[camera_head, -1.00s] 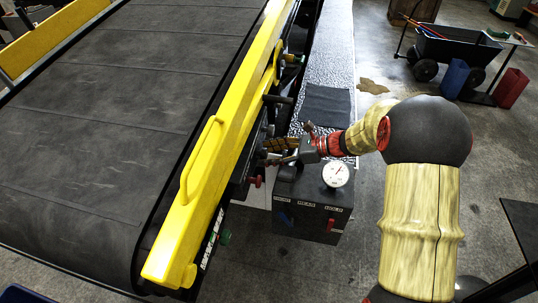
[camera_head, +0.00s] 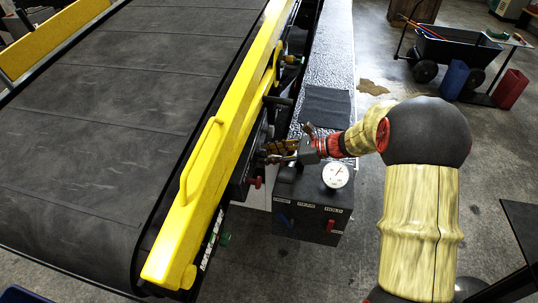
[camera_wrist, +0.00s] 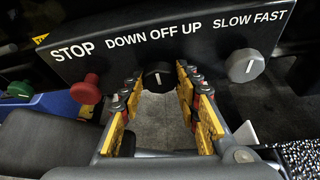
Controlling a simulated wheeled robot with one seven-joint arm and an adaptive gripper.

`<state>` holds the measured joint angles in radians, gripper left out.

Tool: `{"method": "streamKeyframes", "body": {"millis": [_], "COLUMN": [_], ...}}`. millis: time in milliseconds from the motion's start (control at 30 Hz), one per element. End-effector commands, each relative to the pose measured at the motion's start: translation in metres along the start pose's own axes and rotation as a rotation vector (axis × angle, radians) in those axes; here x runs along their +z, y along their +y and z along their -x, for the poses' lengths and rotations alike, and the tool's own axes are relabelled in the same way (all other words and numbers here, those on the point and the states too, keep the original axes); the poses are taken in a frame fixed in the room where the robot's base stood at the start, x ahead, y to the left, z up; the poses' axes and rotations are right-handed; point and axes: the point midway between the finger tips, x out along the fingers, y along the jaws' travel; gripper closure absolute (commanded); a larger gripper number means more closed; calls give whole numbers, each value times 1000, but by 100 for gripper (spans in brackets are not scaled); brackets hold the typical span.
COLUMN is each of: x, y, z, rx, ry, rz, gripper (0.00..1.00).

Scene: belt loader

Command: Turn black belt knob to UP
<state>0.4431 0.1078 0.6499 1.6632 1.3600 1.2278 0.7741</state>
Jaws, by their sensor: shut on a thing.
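The black belt knob (camera_wrist: 158,76) sits on the dark control panel (camera_wrist: 205,68) under the words DOWN OFF UP in the wrist view. Its white mark stands about upright, toward OFF. My gripper (camera_wrist: 158,88) is shut on the knob, with a yellow-and-black finger on its left and right sides. In the head view my gripper (camera_head: 268,151) reaches left to the side of the yellow-railed belt loader (camera_head: 213,150). The knob is hidden there behind the fingers and rail.
A red STOP button (camera_wrist: 87,89) is left of the knob and a grey SLOW FAST knob (camera_wrist: 245,66) is right of it. A green knob (camera_wrist: 20,90) is at far left.

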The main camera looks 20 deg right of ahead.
Motion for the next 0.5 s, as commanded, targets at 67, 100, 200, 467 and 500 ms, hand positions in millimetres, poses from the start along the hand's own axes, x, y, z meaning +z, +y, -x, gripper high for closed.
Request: {"method": "streamKeyframes", "body": {"millis": [67, 100, 200, 467, 500], "x": [0, 0, 1, 3, 4], "y": [0, 0, 0, -1, -1], "z": [0, 0, 0, 2, 2], "rx": [-1, 0, 2, 31, 38], "ry": [0, 0, 0, 1, 1], "rz": [0, 0, -6, -75, -93], "gripper": [93, 93, 93, 93, 93]}}
